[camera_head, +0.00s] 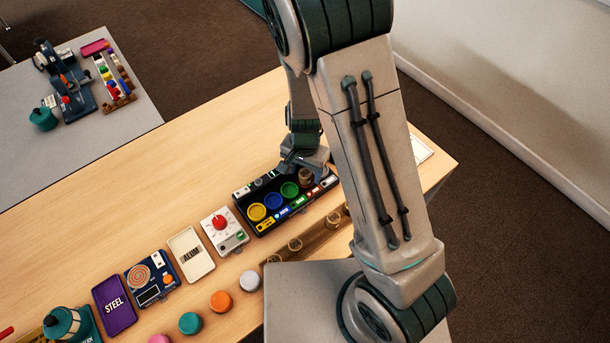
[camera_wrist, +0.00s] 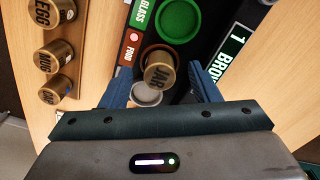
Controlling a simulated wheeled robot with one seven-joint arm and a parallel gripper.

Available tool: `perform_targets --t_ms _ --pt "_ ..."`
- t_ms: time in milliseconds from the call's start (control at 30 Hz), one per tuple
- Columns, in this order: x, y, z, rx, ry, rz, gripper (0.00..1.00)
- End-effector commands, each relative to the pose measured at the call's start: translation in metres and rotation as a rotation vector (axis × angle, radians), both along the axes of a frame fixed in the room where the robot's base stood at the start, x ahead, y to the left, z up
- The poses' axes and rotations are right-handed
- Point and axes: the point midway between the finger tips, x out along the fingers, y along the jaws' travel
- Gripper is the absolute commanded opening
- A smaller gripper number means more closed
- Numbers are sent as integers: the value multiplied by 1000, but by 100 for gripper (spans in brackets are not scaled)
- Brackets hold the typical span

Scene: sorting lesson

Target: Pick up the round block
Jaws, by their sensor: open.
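Several round blocks are in view, and the frames do not single one out. A brown cylinder lettered JAR (camera_wrist: 160,76) stands at the tray's end by the FOOD label in the wrist view; it also shows in the head view (camera_head: 305,177). My gripper (camera_wrist: 160,67) is open, its blue fingers on either side of the JAR block with gaps visible. In the head view my gripper (camera_head: 303,163) is over the right end of the black sorting tray (camera_head: 262,228), partly hidden by my arm. Brown cylinders lettered EGG (camera_wrist: 52,12) and MUG (camera_wrist: 56,54) stand on a wooden strip.
The tray holds yellow (camera_head: 256,212), blue (camera_head: 273,201) and green (camera_head: 290,190) round wells. Loose teal (camera_head: 191,323), orange (camera_head: 221,301) and grey (camera_head: 250,281) round pieces lie along the table's front. A red-knobbed box (camera_head: 224,232) stands left of the tray.

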Motion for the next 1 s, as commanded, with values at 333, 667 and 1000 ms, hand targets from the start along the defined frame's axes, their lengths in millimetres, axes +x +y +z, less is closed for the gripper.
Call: perform_targets --t_ms 333,667,1000 --pt "0 0 -14 0 -1 0 56" --pt "0 0 -14 0 -1 -1 8" --pt "1 0 -8 1 -3 0 8"
